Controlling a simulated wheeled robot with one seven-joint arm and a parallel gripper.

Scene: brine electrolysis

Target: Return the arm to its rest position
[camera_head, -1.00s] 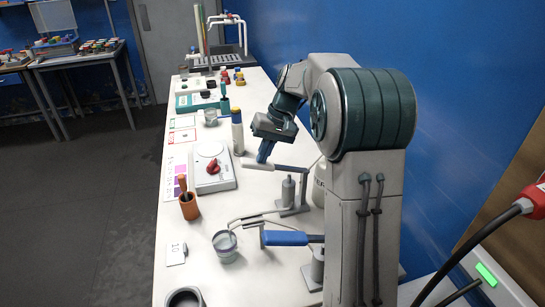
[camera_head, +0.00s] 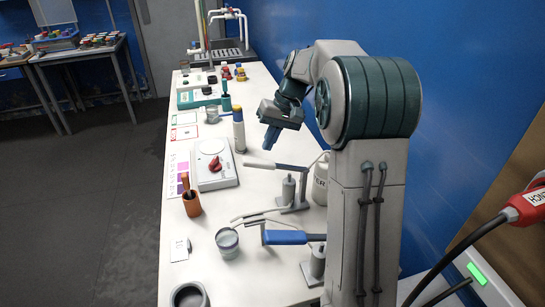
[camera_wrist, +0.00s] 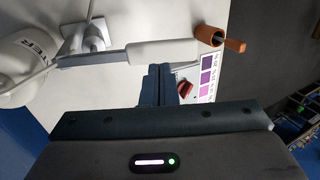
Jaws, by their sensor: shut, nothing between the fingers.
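My gripper (camera_head: 269,140) is shut and empty, with blue-grey fingers. In the head view it hangs above the white bench (camera_head: 205,255), near a stand with a white-handled arm (camera_head: 275,166). In the wrist view the shut fingers (camera_wrist: 158,84) point away from the camera, toward the white handle (camera_wrist: 165,50). My arm reaches from the right side of the head view, with its elbow raised. The fingers appear apart from everything on the bench.
A white balance (camera_head: 215,172) with a red object (camera_head: 215,163), an orange cup (camera_head: 192,204), a beaker (camera_head: 227,243) and a blue-handled stand arm (camera_head: 285,237) are on the bench. A blue wall (camera_head: 450,110) is at the right.

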